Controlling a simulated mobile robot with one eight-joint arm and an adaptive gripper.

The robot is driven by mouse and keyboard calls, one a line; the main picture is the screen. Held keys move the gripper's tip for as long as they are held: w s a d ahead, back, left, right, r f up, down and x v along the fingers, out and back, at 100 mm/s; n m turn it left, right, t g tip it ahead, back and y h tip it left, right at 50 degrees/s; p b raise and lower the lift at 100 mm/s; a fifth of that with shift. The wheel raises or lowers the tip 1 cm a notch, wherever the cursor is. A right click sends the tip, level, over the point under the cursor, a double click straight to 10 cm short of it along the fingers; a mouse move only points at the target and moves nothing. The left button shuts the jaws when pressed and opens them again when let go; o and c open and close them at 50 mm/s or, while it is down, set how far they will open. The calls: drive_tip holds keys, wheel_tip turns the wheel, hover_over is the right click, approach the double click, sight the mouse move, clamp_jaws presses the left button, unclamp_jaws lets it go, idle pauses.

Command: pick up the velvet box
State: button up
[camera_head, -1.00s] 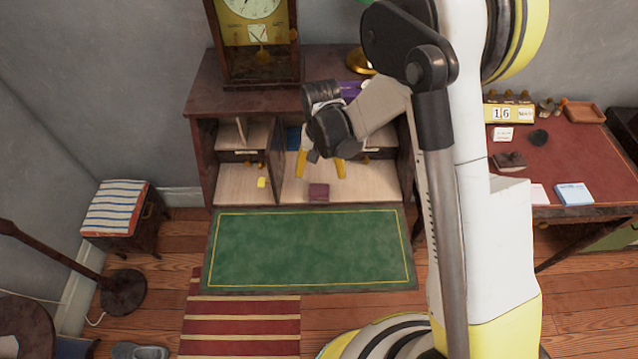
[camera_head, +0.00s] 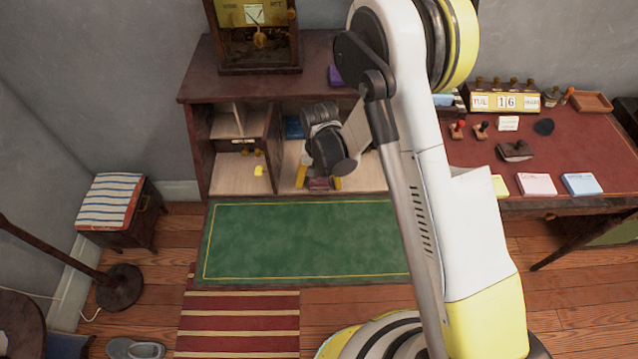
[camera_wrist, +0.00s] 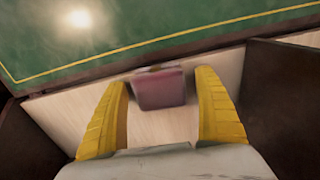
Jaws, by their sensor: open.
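The velvet box (camera_head: 318,183) is a small dark maroon box on the pale floor of the cabinet's middle compartment, close to its front edge. It also shows in the wrist view (camera_wrist: 160,90), upper middle, slightly blurred. My gripper (camera_head: 318,182) has yellow fingers and is open. In the wrist view my gripper (camera_wrist: 164,100) has one finger on each side of the box, with a gap on both sides. The box lies between the fingers, toward their tips, and is not gripped. In the head view my wrist partly hides the compartment behind the box.
The dark wooden cabinet (camera_head: 235,88) has partitions beside the middle compartment. A green leaf with a yellow border (camera_head: 300,240) spreads in front. A yellow item (camera_head: 258,170) sits in the left compartment, a blue item (camera_head: 293,128) farther back. A red-topped desk (camera_head: 560,155) stands right.

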drive_tip(key=c, duration=1.3)
drive_tip(key=shift+r, duration=0.15)
